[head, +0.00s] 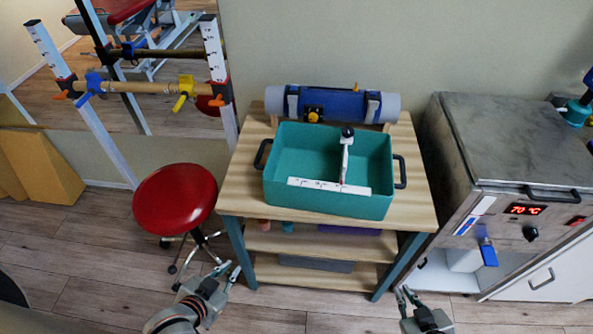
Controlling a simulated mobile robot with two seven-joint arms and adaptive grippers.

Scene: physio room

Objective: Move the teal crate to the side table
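The teal crate (330,207) stands upright on the wooden top of a shelf unit (245,188), with a dark handle on its left side and another on its right. A white scale strip lies along its front edge, and a white and red tool with a black knob stands at its inside. I cannot tell whether this unit is the side table. My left gripper (228,271) is open and empty, low in front of the unit's left leg. My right gripper (405,291) is open and empty, low in front of the unit's right leg. Neither touches the crate.
A blue and grey roll (335,104) lies behind the crate. A red stool (174,198) stands left of the unit. A metal heater cabinet (520,140) showing 70 °C stands close on the right. Parallel bars (140,87) are at the back left. Floor in front is clear.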

